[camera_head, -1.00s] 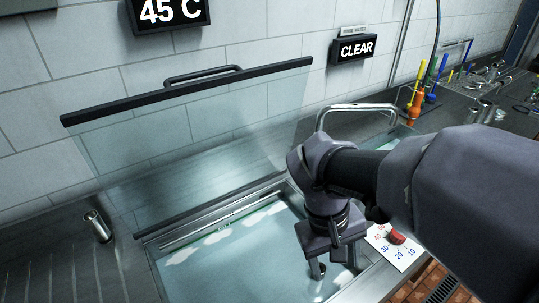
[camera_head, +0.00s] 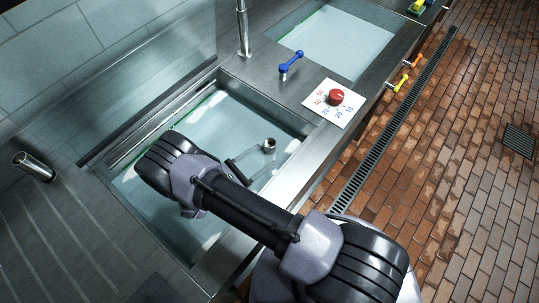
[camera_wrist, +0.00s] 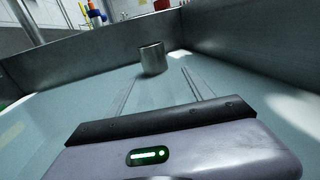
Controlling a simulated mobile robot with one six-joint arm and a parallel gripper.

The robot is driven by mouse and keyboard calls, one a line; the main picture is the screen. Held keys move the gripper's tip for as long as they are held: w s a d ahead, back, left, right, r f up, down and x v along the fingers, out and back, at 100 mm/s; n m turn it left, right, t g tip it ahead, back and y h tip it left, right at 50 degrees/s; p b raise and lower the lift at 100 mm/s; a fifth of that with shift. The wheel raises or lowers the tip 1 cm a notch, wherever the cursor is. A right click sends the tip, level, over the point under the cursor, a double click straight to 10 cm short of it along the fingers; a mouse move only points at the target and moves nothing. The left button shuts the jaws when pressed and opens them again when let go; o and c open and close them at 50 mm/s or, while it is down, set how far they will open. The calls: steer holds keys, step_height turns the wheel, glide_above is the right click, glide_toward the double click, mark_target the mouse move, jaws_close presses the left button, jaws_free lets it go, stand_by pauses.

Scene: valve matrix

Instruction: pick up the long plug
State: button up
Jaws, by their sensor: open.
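A short, upright metal cylinder, possibly the long plug (camera_head: 269,145), stands in the pale water of the near sink (camera_head: 300,122). It also shows in the wrist view (camera_wrist: 152,58), just beyond the finger ends and roughly centred between them. My gripper (camera_head: 264,156) is open and low in the sink, with thin see-through fingers apart on either side of an empty gap. The fingers are faint in the wrist view (camera_wrist: 160,77). A second metal cylinder (camera_head: 35,167) lies tilted on the ribbed drainboard at left; I cannot tell which is the long plug.
Sink walls surround my gripper closely. A red knob (camera_head: 336,97) on a numbered white plate (camera_head: 333,110) and a blue lever (camera_head: 291,64) sit on the counter at right. A faucet (camera_head: 243,30) rises behind. A second sink (camera_head: 345,40) lies beyond; the brick floor (camera_head: 440,160) is clear.

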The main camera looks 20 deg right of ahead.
mark_target(265, 155)
steer(key=x, duration=0.4)
steer(key=shift+w+d+b, duration=0.15)
steer(key=shift+w+b, duration=0.1)
steer(key=shift+b, duration=0.1)
jaws_close()
